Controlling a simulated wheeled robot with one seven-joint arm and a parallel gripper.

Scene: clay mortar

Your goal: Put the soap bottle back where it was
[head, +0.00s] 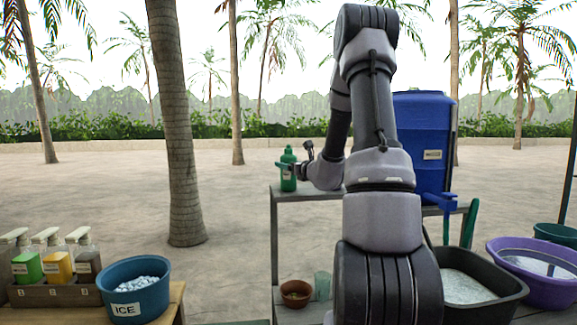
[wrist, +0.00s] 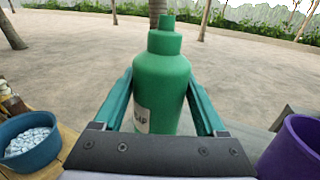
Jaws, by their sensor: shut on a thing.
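The green soap bottle (head: 289,172) is upright at the left end of the grey shelf's top in the head view. In the wrist view the bottle (wrist: 162,80) stands between my gripper's two green fingers, with part of a white label showing. My gripper (head: 284,168) is shut on the bottle's body. I cannot tell whether the bottle's base touches the shelf top (head: 310,194) or is just above it.
A blue water tank (head: 424,145) stands right of my arm. Below are a brown pot (head: 296,293), a clear cup (head: 322,286), a black tub (head: 468,286) and a purple basin (head: 536,285). At left are a blue ice tub (head: 135,287) and pump bottles (head: 60,264).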

